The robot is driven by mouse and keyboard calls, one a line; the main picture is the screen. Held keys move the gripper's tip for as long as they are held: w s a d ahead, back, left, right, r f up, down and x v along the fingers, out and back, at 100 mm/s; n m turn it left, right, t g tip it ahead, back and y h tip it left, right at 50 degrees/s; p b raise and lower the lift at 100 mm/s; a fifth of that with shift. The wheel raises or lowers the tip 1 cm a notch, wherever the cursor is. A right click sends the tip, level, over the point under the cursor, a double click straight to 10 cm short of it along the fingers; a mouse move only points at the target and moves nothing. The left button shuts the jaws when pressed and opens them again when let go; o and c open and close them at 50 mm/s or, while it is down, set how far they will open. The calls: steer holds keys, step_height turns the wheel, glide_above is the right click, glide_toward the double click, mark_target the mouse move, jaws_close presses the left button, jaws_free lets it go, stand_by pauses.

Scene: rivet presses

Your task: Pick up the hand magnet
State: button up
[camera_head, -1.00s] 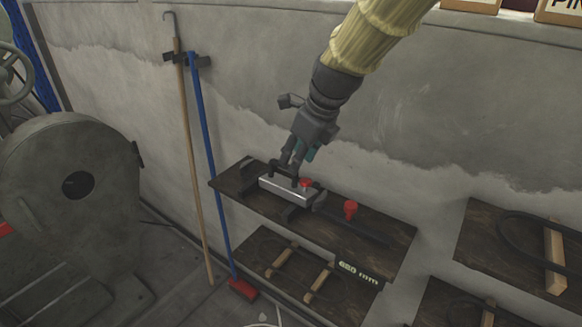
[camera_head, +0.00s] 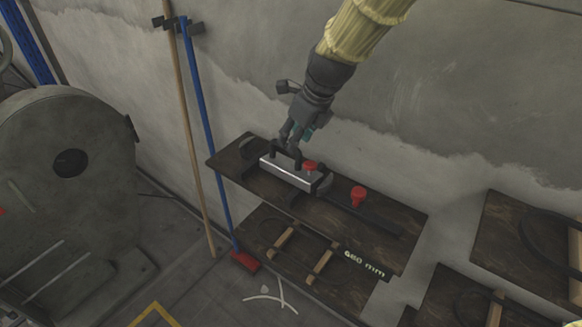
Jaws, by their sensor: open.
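The hand magnet (camera_head: 288,173) is a silver bar with a dark handle on top and a red knob (camera_head: 310,166) near its right end. It lies on the dark wooden upper shelf (camera_head: 388,239) against the wall. My gripper (camera_head: 289,145) points down at the magnet from above, with its fingertips at the dark handle near the bar's left half. The fingers are open. They overlap the handle in this view, so I cannot tell whether they touch it or stand around it.
A red knob (camera_head: 358,195) stands on the shelf right of the magnet. A lower shelf (camera_head: 340,290) holds wooden pieces. A wooden pole (camera_head: 190,120) and a blue-handled broom (camera_head: 207,140) lean left of the shelf. A large grey machine (camera_head: 65,190) stands at the left.

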mark_target(291, 161)
steer(key=shift+s+a+f+p, duration=0.1)
steer(key=shift+s+f+p, duration=0.15)
steer(key=shift+s, duration=0.4)
steer(key=shift+s+a+f, duration=0.1)
steer(key=shift+f, duration=0.2)
steer(key=w+f, duration=0.1)
steer(key=f+p, duration=0.1)
steer(key=f, duration=0.1)
steer(key=shift+w+a, duration=0.35)
steer(key=shift+w, duration=0.05)
steer(key=shift+s, duration=0.3)
steer(key=shift+w, duration=0.1)
jaws_close()
